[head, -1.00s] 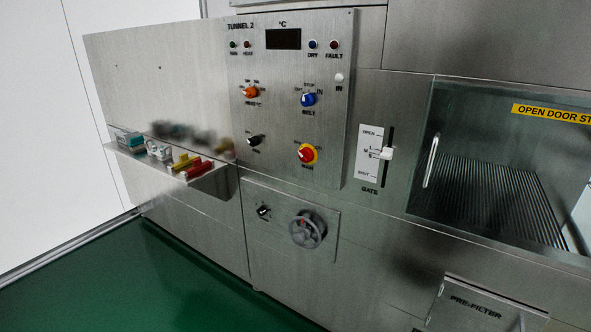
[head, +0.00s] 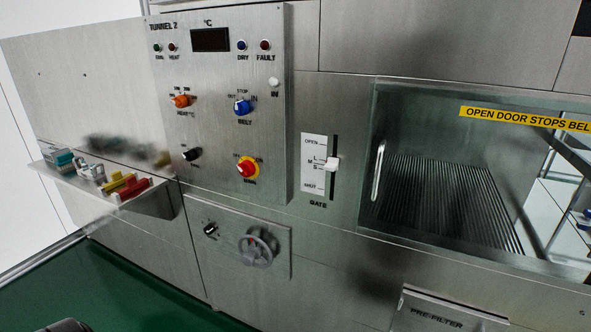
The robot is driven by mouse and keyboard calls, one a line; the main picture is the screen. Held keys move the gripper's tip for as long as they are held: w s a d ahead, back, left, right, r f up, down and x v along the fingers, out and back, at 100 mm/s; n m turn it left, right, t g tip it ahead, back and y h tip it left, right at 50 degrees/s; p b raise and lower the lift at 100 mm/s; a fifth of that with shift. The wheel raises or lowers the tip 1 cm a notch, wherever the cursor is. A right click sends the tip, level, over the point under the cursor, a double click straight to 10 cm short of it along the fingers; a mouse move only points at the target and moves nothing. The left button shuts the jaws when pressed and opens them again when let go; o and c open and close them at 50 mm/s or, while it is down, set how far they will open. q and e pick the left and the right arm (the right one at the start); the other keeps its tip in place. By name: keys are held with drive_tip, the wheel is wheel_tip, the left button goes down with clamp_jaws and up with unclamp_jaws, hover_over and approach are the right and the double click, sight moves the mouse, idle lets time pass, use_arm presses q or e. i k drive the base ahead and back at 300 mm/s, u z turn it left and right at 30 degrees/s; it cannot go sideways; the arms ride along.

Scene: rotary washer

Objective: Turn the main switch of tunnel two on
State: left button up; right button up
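The Tunnel 2 control panel (head: 216,110) is a steel plate at the upper left of the head view. Its main switch appears to be the red knob on a yellow disc (head: 247,168) at the lower right of the panel; its small lettering is too blurred to read fully. An orange heat knob (head: 181,101), a blue belt knob (head: 242,107) and a black knob (head: 191,154) sit around it. A dark rounded part, likely mine, shows at the bottom left edge. Neither gripper can be made out, and nothing touches the switch.
A steel shelf (head: 160,203) at left holds several coloured items. Below the panel are a grey handwheel (head: 258,247) and a small black knob (head: 210,229). A gate slider (head: 332,165) and a glass door with a handle (head: 378,170) are to the right. Green floor (head: 130,290) is clear.

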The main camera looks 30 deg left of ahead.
sight(246, 169)
drive_tip(key=i, duration=1.05)
drive_tip(key=u, duration=0.85)
